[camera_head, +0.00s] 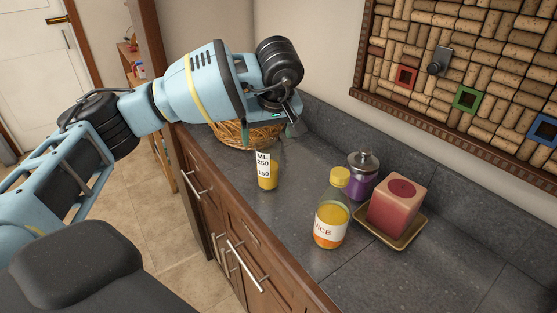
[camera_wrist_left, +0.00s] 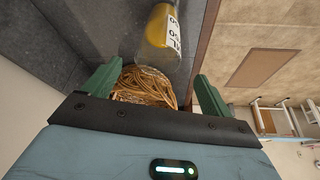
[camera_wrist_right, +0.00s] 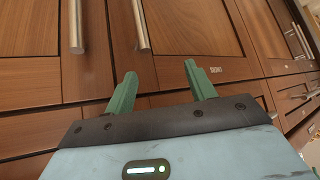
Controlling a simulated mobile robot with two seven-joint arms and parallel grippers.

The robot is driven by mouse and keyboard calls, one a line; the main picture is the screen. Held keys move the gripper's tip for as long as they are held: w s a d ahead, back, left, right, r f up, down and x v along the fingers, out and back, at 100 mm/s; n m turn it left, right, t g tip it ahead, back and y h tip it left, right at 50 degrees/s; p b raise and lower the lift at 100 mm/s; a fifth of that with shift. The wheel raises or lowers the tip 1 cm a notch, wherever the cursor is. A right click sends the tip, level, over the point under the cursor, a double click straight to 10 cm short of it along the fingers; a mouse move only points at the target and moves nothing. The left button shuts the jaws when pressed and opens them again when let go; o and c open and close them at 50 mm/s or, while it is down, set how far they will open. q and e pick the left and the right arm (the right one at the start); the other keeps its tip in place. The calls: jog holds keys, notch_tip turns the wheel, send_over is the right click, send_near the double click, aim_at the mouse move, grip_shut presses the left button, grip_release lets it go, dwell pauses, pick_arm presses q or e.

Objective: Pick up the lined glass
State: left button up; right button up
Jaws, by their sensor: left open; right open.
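The lined glass (camera_head: 268,176) stands upright on the dark counter, with yellow liquid and a white scale marked ML, 250 and 150. In the left wrist view the glass (camera_wrist_left: 156,33) is ahead of the fingertips, near the top edge and partly cut off. My left gripper (camera_head: 255,127) is open and empty, above and behind the glass, over the basket. In its wrist view the open fingers (camera_wrist_left: 155,85) do not touch the glass. My right gripper (camera_wrist_right: 158,82) is open and empty, facing wooden cabinet fronts; it is not in the head view.
A wicker basket (camera_head: 238,138) stands behind the glass, under my left gripper. A juice bottle (camera_head: 331,215), a purple jar (camera_head: 362,178) and a red candle (camera_head: 397,205) on a gold tray (camera_head: 405,241) stand to the right. Cabinet handles (camera_head: 248,265) project from the front.

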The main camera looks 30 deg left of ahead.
aim_at(266, 152)
pick_arm(q)
jog(key=x, duration=0.2)
jog(key=shift+f, duration=0.35)
jog(key=shift+w+f, duration=0.1)
jog(key=shift+f, duration=0.05)
jog(key=shift+a+f, duration=0.15)
jog(key=shift+f, duration=0.15)
jog(key=shift+x, duration=2.2)
jog(key=c, duration=1.6)
jog(key=shift+c, duration=0.2)
pick_arm(e)
jog(key=shift+s+f, duration=0.3)
jog(key=shift+s, duration=0.15)
pick_arm(q)
jog(key=shift+w, duration=0.15)
pick_arm(e)
jog(key=shift+w, duration=0.1)
